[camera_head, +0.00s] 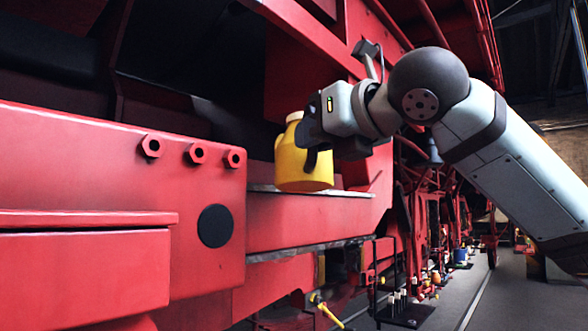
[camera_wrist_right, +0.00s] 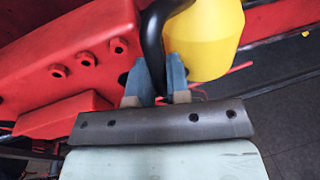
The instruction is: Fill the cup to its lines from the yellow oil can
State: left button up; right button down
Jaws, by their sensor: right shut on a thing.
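A yellow oil can (camera_head: 303,168) with a pale cap hangs in my right gripper (camera_head: 314,150) in the head view, in front of the red machine and just above a narrow ledge. The can looks close to upright. In the right wrist view, the blue fingertips of that gripper (camera_wrist_right: 163,82) are shut on the can's black handle (camera_wrist_right: 153,42), and the yellow body (camera_wrist_right: 212,38) is beside them at the upper right. I cannot make out the cup in either view. My left gripper is not in view.
The red machine frame (camera_head: 110,165) fills the left side, with several hexagonal bolts and a black round cover (camera_head: 215,226). A pale-edged ledge (camera_head: 345,193) runs below the can. A black stand (camera_head: 405,315) is on the floor, and the floor at right is open.

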jog(key=shift+r+g+p, duration=0.3)
jog(key=shift+r+p, duration=0.3)
jog(key=shift+p, duration=0.2)
jog(key=shift+s+r+m+g+h, duration=0.2)
jog(key=shift+r+m+g+h, duration=0.25)
jog(key=shift+r, duration=0.45)
jog(key=shift+s+r+m+g+h, duration=0.15)
jog(key=shift+s+r+m+g, duration=0.1)
jog(key=shift+r+g, duration=0.45)
jog(key=shift+r, duration=0.15)
jog(key=shift+w+d, duration=0.1)
jog(key=f+t+b, duration=0.1)
jog(key=f+b, duration=0.1)
jog(key=f+n+t+b, duration=0.1)
jog(key=f+t+y+b, duration=0.1)
jog(key=f+b, duration=0.1)
jog(key=shift+w+f+b, duration=0.3)
jog(key=shift+w, duration=0.05)
jog(key=shift+w+f+n+y, duration=0.15)
jog(key=shift+w+n+y, duration=0.15)
jog(key=shift+n, duration=0.1)
jog(key=shift+s, duration=0.25)
jog(key=shift+w, duration=0.1)
